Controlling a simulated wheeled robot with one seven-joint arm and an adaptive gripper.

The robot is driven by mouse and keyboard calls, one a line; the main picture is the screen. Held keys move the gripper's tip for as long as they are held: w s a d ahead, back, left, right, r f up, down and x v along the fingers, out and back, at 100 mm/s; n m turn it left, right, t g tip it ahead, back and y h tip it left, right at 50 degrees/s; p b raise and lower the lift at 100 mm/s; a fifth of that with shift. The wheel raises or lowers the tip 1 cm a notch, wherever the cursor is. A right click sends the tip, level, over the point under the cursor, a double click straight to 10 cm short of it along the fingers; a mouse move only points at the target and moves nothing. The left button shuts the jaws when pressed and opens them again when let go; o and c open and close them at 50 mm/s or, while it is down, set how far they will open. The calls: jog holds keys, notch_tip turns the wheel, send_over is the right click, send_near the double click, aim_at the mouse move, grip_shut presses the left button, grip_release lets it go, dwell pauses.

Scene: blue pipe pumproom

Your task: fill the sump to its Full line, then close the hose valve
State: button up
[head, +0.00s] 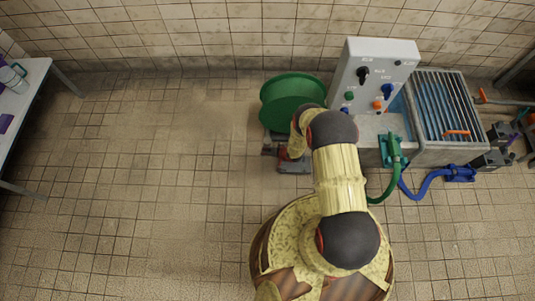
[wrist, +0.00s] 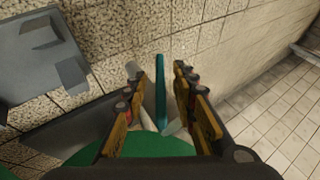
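The sump (head: 408,157) is the grey tank at the right, with a bar grating (head: 440,105) over blue inside it. I cannot make out a Full line or the water level. A green hose (head: 394,178) runs from a teal fitting (head: 386,150) at the tank's front. In the wrist view my gripper (wrist: 163,85) is open. An upright teal bar (wrist: 161,88), perhaps a valve lever, shows between its fingers with gaps on both sides; I cannot tell its depth.
A blue hose (head: 425,187) leads to a blue fitting (head: 460,173). Pumps and pipes crowd the right edge. A white table (head: 38,75) stands far left; the tiled floor between is clear.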

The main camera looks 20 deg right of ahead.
jog(key=shift+w+f, duration=0.15)
jog(key=shift+c, duration=0.6)
grip_shut()
